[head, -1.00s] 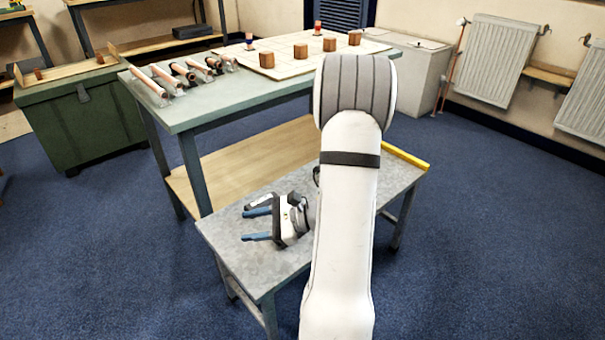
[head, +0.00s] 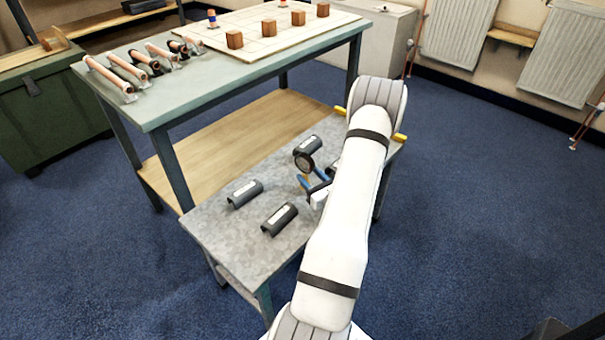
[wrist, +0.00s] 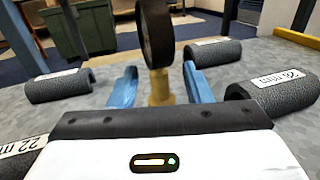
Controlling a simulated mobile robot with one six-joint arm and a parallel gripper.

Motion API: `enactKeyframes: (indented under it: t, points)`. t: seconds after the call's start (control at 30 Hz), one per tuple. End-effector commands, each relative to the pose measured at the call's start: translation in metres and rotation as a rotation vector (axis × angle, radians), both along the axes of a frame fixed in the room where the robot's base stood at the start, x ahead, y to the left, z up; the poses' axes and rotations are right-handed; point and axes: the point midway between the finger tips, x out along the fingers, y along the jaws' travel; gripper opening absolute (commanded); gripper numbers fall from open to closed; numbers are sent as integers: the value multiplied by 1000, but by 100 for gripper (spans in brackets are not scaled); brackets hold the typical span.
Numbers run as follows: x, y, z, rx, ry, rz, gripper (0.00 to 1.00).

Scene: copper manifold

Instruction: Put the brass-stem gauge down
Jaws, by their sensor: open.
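The gauge is a dark round dial (head: 304,162) on a brass stem. In the wrist view its dial (wrist: 157,35) stands upright, seen nearly edge-on, above the brass stem (wrist: 160,88). My gripper (head: 308,181) is low over the grey metal bench (head: 225,245). Its two blue fingers are open, one on each side of the stem, with a gap on both sides in the wrist view (wrist: 157,82). The foot of the stem is hidden behind my gripper's body, so I cannot tell its contact with the bench.
Grey half-round pieces with white labels lie around: one at left (head: 245,194), one in front (head: 279,219), one behind the gauge (head: 308,145). One labelled 26 mm (wrist: 270,95) is close by my right finger. Copper pipe parts (head: 130,70) lie on the higher green table (head: 200,95).

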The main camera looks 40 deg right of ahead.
Motion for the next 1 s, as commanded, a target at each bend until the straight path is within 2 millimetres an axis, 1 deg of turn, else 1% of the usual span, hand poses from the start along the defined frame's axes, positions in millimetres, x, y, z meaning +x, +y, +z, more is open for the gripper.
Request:
enactKeyframes:
  t: [0.1,0.2,0.3,0.4,0.57,0.67,1.0]
  points:
    - [20,-1,-4,-4,-2,8,45]
    - [36,-3,-4,-3,-1,9,45]
    - [46,-4,-4,-1,-1,10,45]
    - [50,-5,-3,0,0,8,45]
    - [50,-5,-2,0,0,9,45]
    - [50,-5,-2,0,0,9,38]
    - [50,-4,-2,0,-1,10,10]
